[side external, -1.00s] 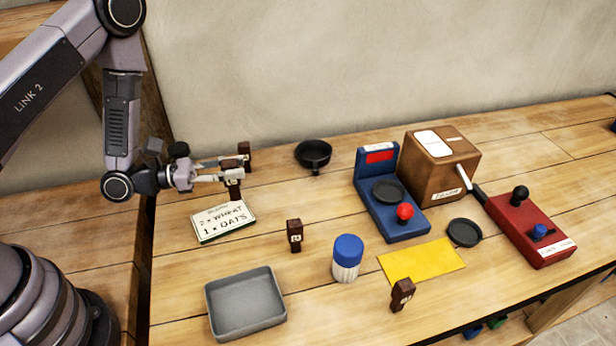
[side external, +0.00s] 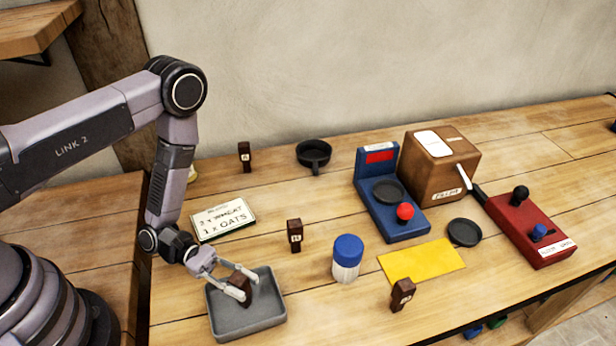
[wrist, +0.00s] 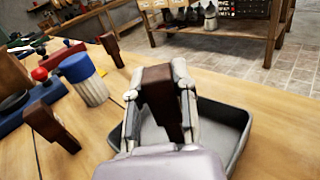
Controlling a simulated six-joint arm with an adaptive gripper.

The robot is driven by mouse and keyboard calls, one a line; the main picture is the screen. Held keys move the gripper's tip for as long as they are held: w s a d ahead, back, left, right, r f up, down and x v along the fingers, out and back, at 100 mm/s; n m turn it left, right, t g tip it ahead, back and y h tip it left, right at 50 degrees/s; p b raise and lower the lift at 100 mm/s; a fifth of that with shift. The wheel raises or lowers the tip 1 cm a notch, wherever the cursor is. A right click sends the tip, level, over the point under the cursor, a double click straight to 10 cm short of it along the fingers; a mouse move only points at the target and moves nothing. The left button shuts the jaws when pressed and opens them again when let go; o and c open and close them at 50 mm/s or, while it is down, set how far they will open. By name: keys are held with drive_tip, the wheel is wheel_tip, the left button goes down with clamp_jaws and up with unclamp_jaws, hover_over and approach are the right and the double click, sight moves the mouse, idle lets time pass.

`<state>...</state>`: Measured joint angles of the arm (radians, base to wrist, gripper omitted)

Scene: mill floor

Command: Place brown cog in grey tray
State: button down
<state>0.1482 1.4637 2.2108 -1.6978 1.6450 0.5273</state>
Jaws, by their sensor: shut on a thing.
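My gripper (side external: 243,285) is shut on a dark brown block-like piece, the brown cog (side external: 237,281). In the side view the cog is within the outline of the grey tray (side external: 255,322), and I cannot tell if it touches the tray's floor. In the wrist view the brown cog (wrist: 160,88) is upright between the two fingers, with the grey tray (wrist: 222,133) below and around it. The fingers cover part of its sides.
Similar brown pieces stand by the back edge (side external: 245,157), mid-table (side external: 294,235) and at the front (side external: 402,294). A blue-capped jar (side external: 347,262) is right of the tray. An order card (side external: 223,218) lies behind it. A blue scale (side external: 390,200) and wooden box (side external: 440,160) stand farther right.

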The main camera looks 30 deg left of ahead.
drive_tip(key=shift+f, duration=0.45)
drive_tip(key=shift+f, duration=0.1)
drive_tip(key=c, duration=0.9)
unclamp_jaws()
drive_tip(key=a, duration=1.2)
